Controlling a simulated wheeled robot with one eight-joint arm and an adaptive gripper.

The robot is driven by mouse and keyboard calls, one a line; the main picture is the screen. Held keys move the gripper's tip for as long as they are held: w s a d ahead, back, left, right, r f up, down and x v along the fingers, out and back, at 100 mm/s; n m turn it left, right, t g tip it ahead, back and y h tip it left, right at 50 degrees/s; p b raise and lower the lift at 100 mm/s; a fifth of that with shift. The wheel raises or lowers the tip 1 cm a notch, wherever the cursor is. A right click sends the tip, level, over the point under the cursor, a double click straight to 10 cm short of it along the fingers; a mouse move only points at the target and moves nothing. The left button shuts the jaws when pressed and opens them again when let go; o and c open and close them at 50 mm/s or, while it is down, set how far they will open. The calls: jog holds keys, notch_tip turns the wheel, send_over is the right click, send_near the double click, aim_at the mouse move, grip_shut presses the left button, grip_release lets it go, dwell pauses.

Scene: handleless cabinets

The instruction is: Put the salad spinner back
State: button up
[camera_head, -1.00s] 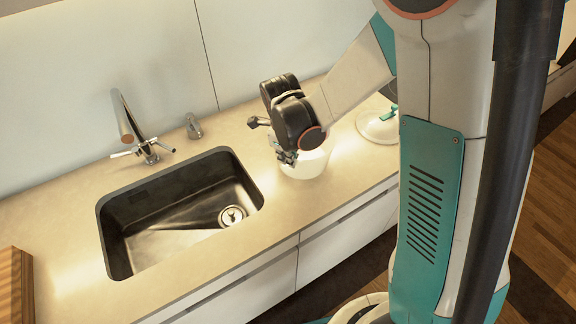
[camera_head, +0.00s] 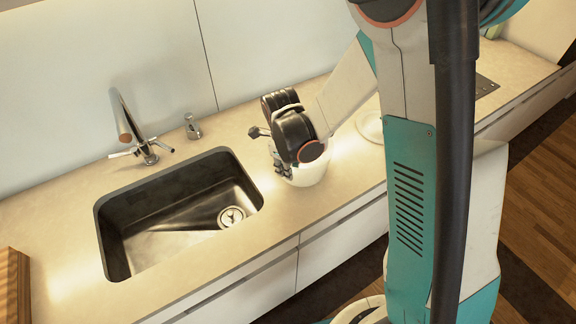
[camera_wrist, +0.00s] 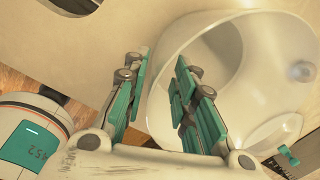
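The white salad spinner bowl (camera_head: 312,172) stands on the counter to the right of the sink, partly hidden by my gripper. It also shows large in the wrist view (camera_wrist: 240,95), with its opening in sight. A white round piece (camera_head: 371,124), seemingly its lid, lies behind and to the right, partly covered by my arm. A teal part (camera_wrist: 288,156) shows beside the bowl in the wrist view. My gripper (camera_wrist: 158,85) is open, with one finger over the bowl's opening and the other outside its near wall. I cannot tell whether either finger touches it.
The dark sink (camera_head: 180,215) is left of the bowl, with a faucet (camera_head: 135,135) and a small metal fitting (camera_head: 193,127) behind it. A wooden block (camera_head: 14,290) is at the far left. White drawer fronts (camera_head: 340,240) lie below the counter. Bare counter surrounds the sink.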

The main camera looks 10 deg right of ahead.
jog(key=shift+r, duration=0.15)
notch_tip(320, 180, up, 12)
jog(key=s+a+f+p, duration=0.1)
jog(key=p, duration=0.2)
jog(key=s+d+r+n+t, duration=0.3)
jog(key=s+r+n, duration=0.4)
jog(key=n, duration=0.6)
jog(key=s+d+r+n+t+y, duration=0.1)
jog(key=s+d+r+n+t, duration=0.2)
jog(key=s+r+n, duration=0.4)
jog(key=s+d+n, duration=0.1)
jog(key=s+n, duration=0.1)
jog(key=n, duration=0.4)
jog(key=shift+s+n, duration=0.25)
jog(key=shift+n, duration=0.05)
notch_tip(320, 180, down, 10)
jog(key=b, duration=1)
jog(key=shift+f+b, duration=0.15)
jog(key=shift+b, duration=0.2)
